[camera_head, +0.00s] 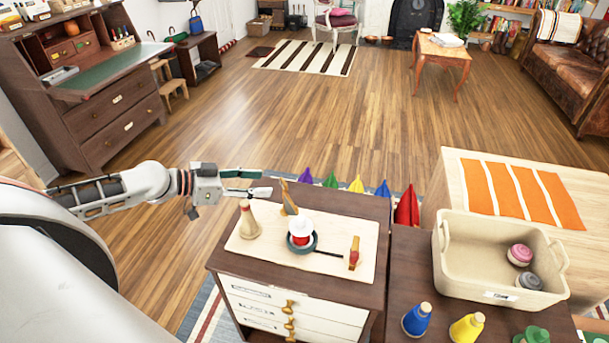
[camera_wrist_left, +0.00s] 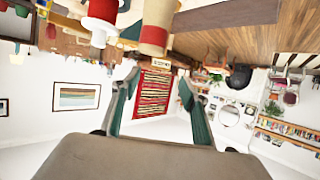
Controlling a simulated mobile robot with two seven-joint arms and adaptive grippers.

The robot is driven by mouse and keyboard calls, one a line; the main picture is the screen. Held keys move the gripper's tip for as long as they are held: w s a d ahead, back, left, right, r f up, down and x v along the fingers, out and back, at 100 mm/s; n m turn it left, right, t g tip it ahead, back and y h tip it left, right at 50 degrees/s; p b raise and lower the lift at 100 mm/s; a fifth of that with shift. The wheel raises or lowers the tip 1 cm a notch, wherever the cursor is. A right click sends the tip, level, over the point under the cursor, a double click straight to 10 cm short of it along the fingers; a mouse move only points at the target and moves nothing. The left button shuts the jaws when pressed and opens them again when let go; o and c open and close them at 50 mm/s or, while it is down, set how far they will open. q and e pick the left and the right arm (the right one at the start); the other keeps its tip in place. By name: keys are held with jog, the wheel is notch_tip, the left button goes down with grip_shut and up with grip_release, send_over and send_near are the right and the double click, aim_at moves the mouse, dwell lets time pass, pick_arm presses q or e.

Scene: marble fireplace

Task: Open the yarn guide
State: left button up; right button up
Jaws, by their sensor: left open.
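My left gripper (camera_head: 266,182) is open and empty, reaching in from the left above the left back edge of a dark cabinet. Its spread green fingers also show in the left wrist view (camera_wrist_left: 159,78). An upright golden piece (camera_head: 288,198), possibly the yarn guide, stands just right of the fingertips, apart from them as far as I can tell. A cream cone (camera_head: 248,220) stands below and in front of the gripper; it also shows in the left wrist view (camera_wrist_left: 156,30). A red and white spool (camera_head: 301,231) sits on a dark round holder with a handle. My right gripper is not in view.
A cream mat (camera_head: 341,231) covers the cabinet top; a small red and gold piece (camera_head: 354,253) stands on its right. A beige bin (camera_head: 455,262) and colored cones (camera_head: 416,319) stand to the right. More colored cones (camera_head: 357,184) line the back. Open wooden floor lies beyond.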

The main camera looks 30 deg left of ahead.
aim_at(282, 181)
pick_arm(q)
jog(key=shift+r+p+x, duration=0.2)
jog(key=shift+p+x, duration=0.75)
jog(key=shift+x, duration=3.15)
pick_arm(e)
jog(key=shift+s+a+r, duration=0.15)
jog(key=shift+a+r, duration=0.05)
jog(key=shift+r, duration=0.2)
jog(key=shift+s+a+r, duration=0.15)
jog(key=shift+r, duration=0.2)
pick_arm(q)
jog(key=shift+w, duration=0.1)
grip_shut()
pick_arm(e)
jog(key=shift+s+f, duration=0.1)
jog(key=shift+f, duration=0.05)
